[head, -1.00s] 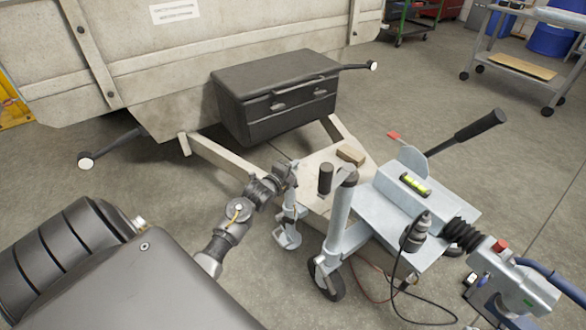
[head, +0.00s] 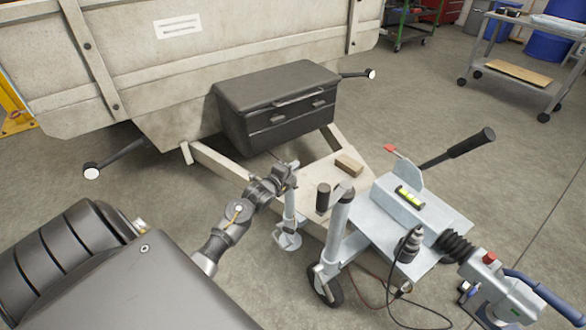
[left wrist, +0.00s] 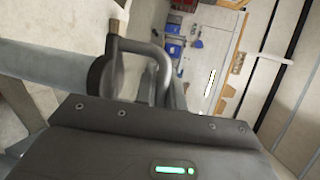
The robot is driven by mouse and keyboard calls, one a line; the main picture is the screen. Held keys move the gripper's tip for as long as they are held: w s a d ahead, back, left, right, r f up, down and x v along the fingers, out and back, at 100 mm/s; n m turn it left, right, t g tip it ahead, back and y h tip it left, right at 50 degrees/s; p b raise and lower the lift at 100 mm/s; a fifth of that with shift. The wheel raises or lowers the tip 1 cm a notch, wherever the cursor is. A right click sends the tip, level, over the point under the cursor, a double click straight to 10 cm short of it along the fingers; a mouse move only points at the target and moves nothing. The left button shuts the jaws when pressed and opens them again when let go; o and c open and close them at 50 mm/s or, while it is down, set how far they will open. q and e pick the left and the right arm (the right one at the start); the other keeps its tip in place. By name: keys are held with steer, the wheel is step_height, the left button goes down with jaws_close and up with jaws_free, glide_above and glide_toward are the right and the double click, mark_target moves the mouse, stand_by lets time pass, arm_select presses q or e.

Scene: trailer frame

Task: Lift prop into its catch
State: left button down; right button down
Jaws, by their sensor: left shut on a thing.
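The prop (head: 289,214) is a light grey tube with a round foot plate, hanging beside the trailer's drawbar in the head view. It stands about upright; I cannot tell whether its foot touches the floor. My left gripper (head: 287,177) is shut at the prop's upper end. In the left wrist view a grey bent loop handle (left wrist: 155,52) lies just in front of the gripper's dark body; the fingertips are hidden there. The catch cannot be made out. My right gripper is not in view.
The jockey wheel post (head: 338,222) stands close to the right of the prop. The coupling housing (head: 420,205) with lever and cable lies farther right. A black toolbox (head: 275,105) sits behind the gripper, with a wooden block (head: 349,164) on the frame. Open floor lies left.

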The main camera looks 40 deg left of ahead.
arm_select(q)
steer(key=shift+w+a+r, duration=0.1)
steer(key=shift+a+r, duration=0.05)
steer(key=shift+r, duration=0.3)
steer(key=c, duration=1.6)
jaws_free()
steer(key=shift+o, duration=0.5)
steer(key=shift+f, duration=0.15)
